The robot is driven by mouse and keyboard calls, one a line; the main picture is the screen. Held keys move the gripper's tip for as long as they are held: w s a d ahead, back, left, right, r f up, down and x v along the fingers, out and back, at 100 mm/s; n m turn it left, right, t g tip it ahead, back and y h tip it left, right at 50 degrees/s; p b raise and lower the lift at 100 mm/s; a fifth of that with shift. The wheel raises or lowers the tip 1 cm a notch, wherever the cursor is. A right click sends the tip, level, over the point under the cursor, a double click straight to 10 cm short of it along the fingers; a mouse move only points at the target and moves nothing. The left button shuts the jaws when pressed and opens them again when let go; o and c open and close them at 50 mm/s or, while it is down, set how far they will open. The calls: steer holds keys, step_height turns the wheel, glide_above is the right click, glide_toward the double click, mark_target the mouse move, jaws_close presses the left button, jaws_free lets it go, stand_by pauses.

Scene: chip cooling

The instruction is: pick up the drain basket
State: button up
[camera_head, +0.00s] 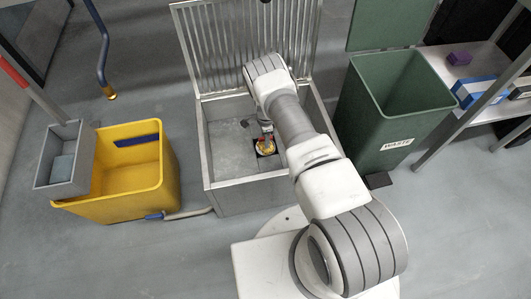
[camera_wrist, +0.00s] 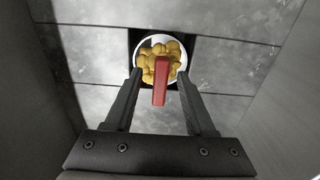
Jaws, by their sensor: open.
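The drain basket (camera_wrist: 184,55) is a white round bowl in a dark square opening in the floor of a grey metal basin. Yellow rounded lumps (camera_wrist: 150,62) fill it, and a red handle (camera_wrist: 160,88) stands up over it toward the wrist camera. In the head view the basket (camera_head: 266,147) shows small, partly covered by my arm. My gripper (camera_wrist: 159,76) is open, its two dark fingers on either side of the red handle, with a visible gap on each side. Its fingertips appear close to the basket's near edge; the exact height is hard to tell.
The metal basin (camera_head: 208,166) has upright walls and a raised ribbed lid (camera_head: 215,50) behind. A yellow bin (camera_head: 150,178) with a grey box (camera_head: 52,180) stands left. A green waste bin (camera_head: 365,125) stands close on the right, beside a shelf (camera_head: 480,60).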

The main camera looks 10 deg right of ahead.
jaws_close()
stand_by(1.4)
